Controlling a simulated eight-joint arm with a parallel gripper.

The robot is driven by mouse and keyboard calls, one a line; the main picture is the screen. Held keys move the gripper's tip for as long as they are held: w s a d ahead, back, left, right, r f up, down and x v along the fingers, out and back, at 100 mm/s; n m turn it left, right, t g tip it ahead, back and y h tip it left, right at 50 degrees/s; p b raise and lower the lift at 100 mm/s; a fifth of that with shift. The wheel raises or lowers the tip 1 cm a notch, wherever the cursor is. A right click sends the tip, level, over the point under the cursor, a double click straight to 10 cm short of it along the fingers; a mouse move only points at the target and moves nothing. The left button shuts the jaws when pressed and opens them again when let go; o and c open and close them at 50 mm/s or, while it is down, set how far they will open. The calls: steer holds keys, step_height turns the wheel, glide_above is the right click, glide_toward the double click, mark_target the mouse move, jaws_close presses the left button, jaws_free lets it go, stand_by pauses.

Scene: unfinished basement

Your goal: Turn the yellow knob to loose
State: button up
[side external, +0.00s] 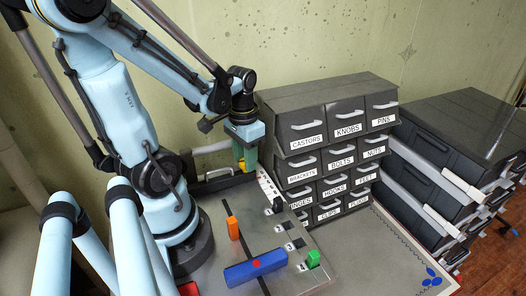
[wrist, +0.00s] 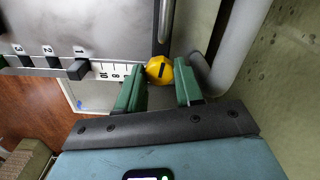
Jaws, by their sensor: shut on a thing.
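In the side view my gripper (side external: 246,157) points down at the back end of the grey panel (side external: 215,205), and a bit of yellow shows beside the fingers. I cannot read any loose or tight marking around the knob.
A numbered scale strip (wrist: 108,71) and black sliders lie beside the knob. A labelled drawer cabinet (side external: 330,90) stands close right of my gripper.

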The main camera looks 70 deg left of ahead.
steer(key=n, duration=0.7)
stand_by(0.3)
stand_by(0.3)
steer(key=o, duration=0.8)
steer(key=shift+c, duration=0.2)
step_height(320, 180, up, 12)
stand_by(0.5)
